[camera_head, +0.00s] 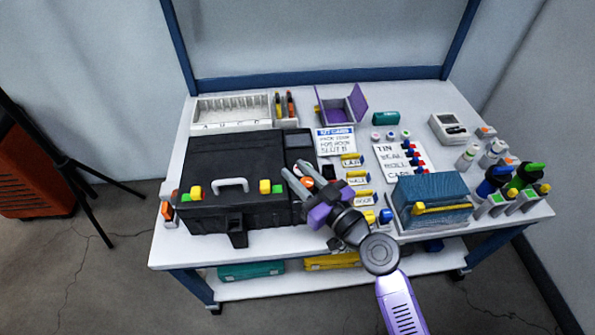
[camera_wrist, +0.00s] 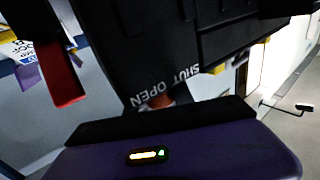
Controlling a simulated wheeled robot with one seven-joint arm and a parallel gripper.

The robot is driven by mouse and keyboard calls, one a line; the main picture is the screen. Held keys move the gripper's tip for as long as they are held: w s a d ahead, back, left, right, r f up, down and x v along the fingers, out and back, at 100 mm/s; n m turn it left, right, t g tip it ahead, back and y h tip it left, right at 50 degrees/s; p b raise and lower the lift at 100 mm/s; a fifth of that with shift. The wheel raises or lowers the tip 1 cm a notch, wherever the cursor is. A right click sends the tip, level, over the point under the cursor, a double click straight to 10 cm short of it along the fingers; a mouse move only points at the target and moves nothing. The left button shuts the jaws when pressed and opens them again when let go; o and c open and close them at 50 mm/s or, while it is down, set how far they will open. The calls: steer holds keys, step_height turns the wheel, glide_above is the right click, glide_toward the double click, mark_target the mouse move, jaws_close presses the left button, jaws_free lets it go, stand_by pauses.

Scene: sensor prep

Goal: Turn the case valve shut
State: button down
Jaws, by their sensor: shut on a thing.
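The black case (camera_head: 235,211) stands closed on the left of the white bench top, a grey handle on its lid. The wrist view shows the case's dark side (camera_wrist: 180,50) close up, with white "SHUT" and "OPEN" lettering. A small orange-red valve (camera_wrist: 158,101) shows just below the lettering, mostly hidden behind my gripper's dark edge. My gripper is shut on this valve. Which way the valve points cannot be told.
Yellow-labelled blocks (camera_head: 355,178) stand right of my gripper. A blue box (camera_head: 431,199) and several bottles (camera_head: 497,178) are farther right. A white rack (camera_head: 230,113) and an open purple box (camera_head: 341,106) stand behind.

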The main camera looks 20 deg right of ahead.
steer(key=shift+d+r+m+h+p, duration=0.15)
steer(key=shift+m+h+p, duration=0.85)
steer(key=shift+h+p, duration=0.65)
steer(key=shift+d+m+h+p, duration=0.2)
steer(key=shift+m+h+p, duration=0.3)
steer(key=shift+p, duration=0.75)
steer(key=p, duration=0.1)
steer(key=h+p, duration=0.1)
steer(key=p, duration=0.1)
steer(key=shift+d+r+m+h, duration=0.15)
steer(key=shift+d+m+h, duration=0.1)
steer(key=shift+m, duration=0.15)
steer(key=m+h+p, duration=0.1)
steer(key=h+p, duration=0.1)
steer(key=p, duration=0.2)
steer(key=shift+r+p, duration=0.15)
steer(key=shift+p, duration=0.15)
steer(key=h+p, duration=0.1)
steer(key=m+h+p, duration=0.1)
steer(key=shift+d+f+m+g+p, duration=0.2)
steer(key=shift+f+m+g+p, duration=0.05)
steer(key=shift+m+g+p, duration=0.1)
steer(key=shift+s+d+f+m+g+h+p, duration=0.15)
steer(key=shift+m+g+h+p, duration=0.1)
steer(key=shift+m+h+p, duration=0.4)
steer(key=shift+f+h, duration=0.1)
steer(key=shift+h, duration=0.45)
steer(key=c, duration=1.1)
jaws_free()
